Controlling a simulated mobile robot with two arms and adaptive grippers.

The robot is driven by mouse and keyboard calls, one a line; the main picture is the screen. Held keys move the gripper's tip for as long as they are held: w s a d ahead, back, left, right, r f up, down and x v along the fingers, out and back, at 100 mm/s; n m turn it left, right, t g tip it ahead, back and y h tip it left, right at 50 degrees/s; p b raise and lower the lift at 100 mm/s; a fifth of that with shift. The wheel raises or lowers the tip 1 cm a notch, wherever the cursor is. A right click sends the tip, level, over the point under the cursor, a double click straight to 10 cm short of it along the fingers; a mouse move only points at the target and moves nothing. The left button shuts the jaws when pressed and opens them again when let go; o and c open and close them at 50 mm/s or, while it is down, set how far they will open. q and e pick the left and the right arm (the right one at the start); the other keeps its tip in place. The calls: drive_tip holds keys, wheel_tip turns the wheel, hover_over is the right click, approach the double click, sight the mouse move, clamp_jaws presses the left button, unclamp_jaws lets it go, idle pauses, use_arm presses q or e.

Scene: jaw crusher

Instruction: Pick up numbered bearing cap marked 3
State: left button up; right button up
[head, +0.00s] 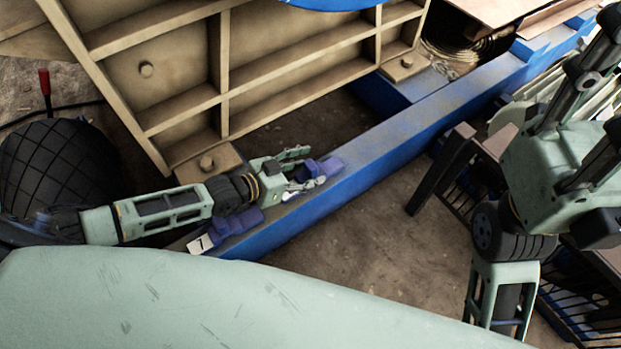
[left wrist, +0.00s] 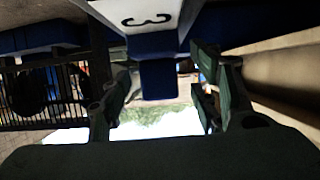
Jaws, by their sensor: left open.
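The blue bearing cap marked 3 (head: 326,167) sits on the blue beam in the head view, just beyond my left gripper (head: 303,172). My left gripper (left wrist: 163,92) is open, with one finger on each side of this block and gaps visible. In the head view the number is hidden or too small to read. My right gripper is not in view.
Another blue cap (head: 238,221) with a white tag that looks like 7 (head: 201,243) sits nearer on the blue beam (head: 410,125). A beige ribbed frame (head: 270,65) rises behind the beam. Dark metal racks (head: 455,180) stand at right. Bare ground lies in front of the beam.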

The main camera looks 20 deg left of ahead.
use_arm(q)
drive_tip(key=shift+w+d+f, duration=0.2)
drive_tip(key=shift+w+d, duration=0.2)
drive_tip(key=shift+w, duration=0.05)
drive_tip(key=shift+c, duration=0.3)
clamp_jaws()
drive_tip(key=shift+r, duration=0.15)
